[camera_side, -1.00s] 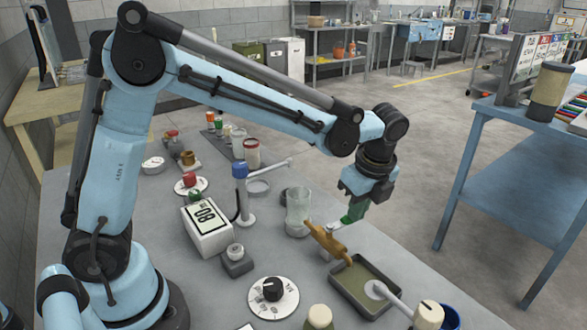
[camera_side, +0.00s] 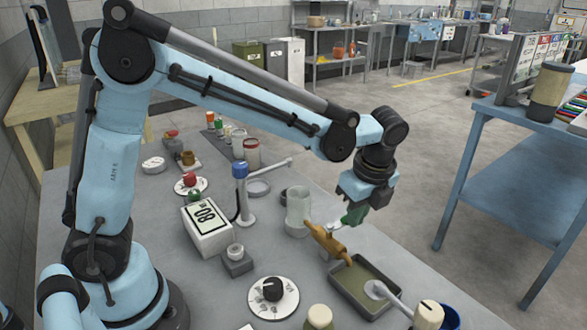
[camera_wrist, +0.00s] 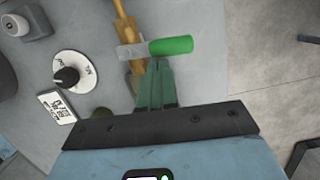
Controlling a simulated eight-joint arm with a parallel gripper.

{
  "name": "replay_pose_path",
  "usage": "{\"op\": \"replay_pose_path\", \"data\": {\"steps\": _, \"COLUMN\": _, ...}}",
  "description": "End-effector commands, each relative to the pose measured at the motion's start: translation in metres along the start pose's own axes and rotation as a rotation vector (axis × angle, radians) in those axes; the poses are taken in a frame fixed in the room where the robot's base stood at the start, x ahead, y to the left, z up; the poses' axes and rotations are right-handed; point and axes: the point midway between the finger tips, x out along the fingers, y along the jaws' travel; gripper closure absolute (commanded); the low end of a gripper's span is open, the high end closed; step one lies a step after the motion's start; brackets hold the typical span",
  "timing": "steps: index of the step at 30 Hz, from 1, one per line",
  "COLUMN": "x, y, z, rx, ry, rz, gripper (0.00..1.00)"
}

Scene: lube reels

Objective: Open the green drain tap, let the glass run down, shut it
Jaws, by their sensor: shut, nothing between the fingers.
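The glass (camera_side: 298,212) stands upright on the bench; its fill level is hard to read. A brass drain tap (camera_side: 325,242) runs from its foot toward a dark tray (camera_side: 340,286). The tap also shows in the wrist view (camera_wrist: 127,28). Its green handle (camera_wrist: 172,45) sits on a pale metal lever (camera_wrist: 131,51), which lies across the brass body in the wrist view. My gripper (camera_wrist: 158,62) is shut and empty, its green fingertips right beside the handle. Contact cannot be told. In the side view, my gripper (camera_side: 352,216) is at the tap, partly hiding the handle.
The tray holds olive-coloured liquid, and a white-handled tool (camera_side: 378,290) rests in it. The bench's right edge is close to the tap; floor lies beyond.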

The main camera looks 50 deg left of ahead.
Motion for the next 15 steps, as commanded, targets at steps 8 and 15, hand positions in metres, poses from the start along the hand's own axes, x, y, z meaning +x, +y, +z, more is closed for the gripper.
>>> {"op": "replay_pose_path", "data": {"steps": 8, "x": -0.023, "y": 0.000, "z": -0.023, "rx": 0.005, "ry": 0.000, "rz": -0.001, "gripper": 1.00}}
{"op": "replay_pose_path", "data": {"steps": 15, "x": -0.066, "y": 0.001, "z": -0.028, "rx": 0.001, "ry": 0.000, "rz": -0.001, "gripper": 1.00}}
